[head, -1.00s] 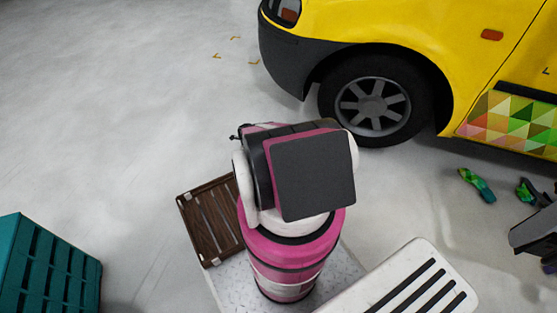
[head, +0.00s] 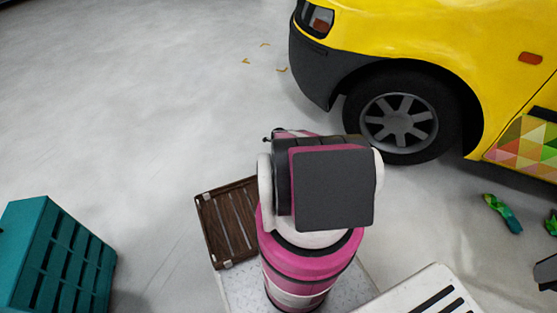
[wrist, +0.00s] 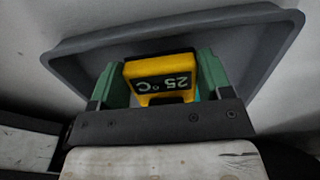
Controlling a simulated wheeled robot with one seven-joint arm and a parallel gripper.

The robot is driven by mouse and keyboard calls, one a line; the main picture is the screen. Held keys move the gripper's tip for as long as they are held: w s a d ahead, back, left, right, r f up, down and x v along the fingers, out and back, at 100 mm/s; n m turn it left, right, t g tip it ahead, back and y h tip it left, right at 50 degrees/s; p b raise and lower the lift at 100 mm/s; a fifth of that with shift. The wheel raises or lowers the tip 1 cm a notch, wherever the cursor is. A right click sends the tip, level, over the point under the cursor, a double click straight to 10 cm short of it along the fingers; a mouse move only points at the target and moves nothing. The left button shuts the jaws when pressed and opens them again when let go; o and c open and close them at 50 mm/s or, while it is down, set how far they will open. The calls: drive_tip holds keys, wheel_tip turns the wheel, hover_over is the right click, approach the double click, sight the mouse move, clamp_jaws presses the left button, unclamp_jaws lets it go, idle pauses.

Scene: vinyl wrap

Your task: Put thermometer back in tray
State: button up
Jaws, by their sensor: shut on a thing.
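The thermometer (wrist: 160,80) is yellow with a dark face that reads 25 °C upside down in the wrist view. My gripper (wrist: 160,88) has green fingers, one on each side of the thermometer, and is shut on it. A grey tray (wrist: 150,32) with a raised rim lies beyond the thermometer and fills much of the wrist view. The thermometer overlaps the tray in the picture; whether they touch, I cannot tell. In the head view I cannot make out the gripper, the thermometer or the tray.
In the head view a yellow car (head: 440,40) stands at the back right. A teal crate (head: 50,255) stands at lower left, and a brown slatted crate (head: 228,228) beside my arm. A green item (head: 503,213) lies on the floor at right. Open floor spreads at left.

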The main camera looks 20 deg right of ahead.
wheel_tip(320, 180, down, 3)
drive_tip(key=shift+f, duration=0.1)
drive_tip(key=o, duration=1.1)
